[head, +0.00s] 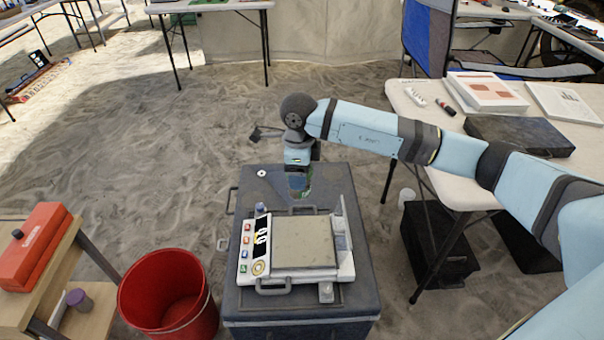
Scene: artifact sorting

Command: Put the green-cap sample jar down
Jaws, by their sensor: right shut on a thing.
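My right gripper (299,178) points down over the far part of a dark grey case (347,190). It is shut on the green-cap sample jar (304,190), which shows only as a small greenish, partly clear shape at the fingertips. The fingers hide much of the jar, and I cannot tell whether its base touches the case lid. My left gripper is not in view.
A white instrument with a grey plate (304,243) sits on the case, just nearer than the gripper. A red bucket (168,290) and a wooden stand with a red box (35,245) and purple-cap jar (79,300) are left. A white table (440,150) is right.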

